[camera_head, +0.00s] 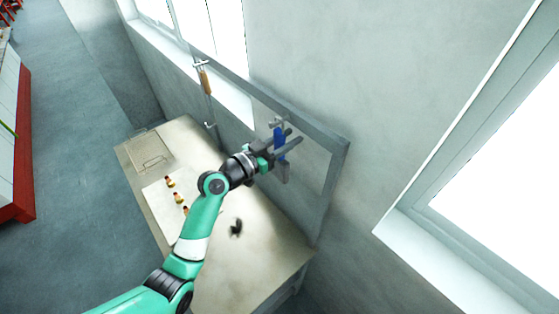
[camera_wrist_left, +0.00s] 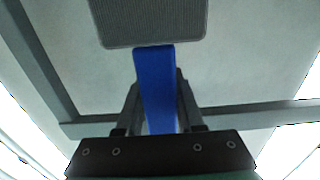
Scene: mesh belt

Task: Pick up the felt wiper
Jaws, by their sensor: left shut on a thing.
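The felt wiper has a blue handle (camera_head: 279,143) and a flat grey pad (camera_head: 284,172). In the head view it is upright in front of the grey frame on the wall, with the pad below the handle. My left gripper (camera_head: 291,138) is shut on the blue handle. In the left wrist view the blue handle (camera_wrist_left: 156,85) runs between the two fingers of my left gripper (camera_wrist_left: 160,100), and the grey textured pad (camera_wrist_left: 150,20) lies beyond it, partly cut off by the top edge. Whether the wiper still touches the hook (camera_head: 277,122) is unclear. My right gripper is not in view.
A wooden-handled tool (camera_head: 204,80) hangs at the left of the frame (camera_head: 327,190). On the table (camera_head: 275,250) below are a mesh tray (camera_head: 150,150), a pale sheet (camera_head: 158,205) with several small brass-coloured pieces, and a small black object (camera_head: 236,228).

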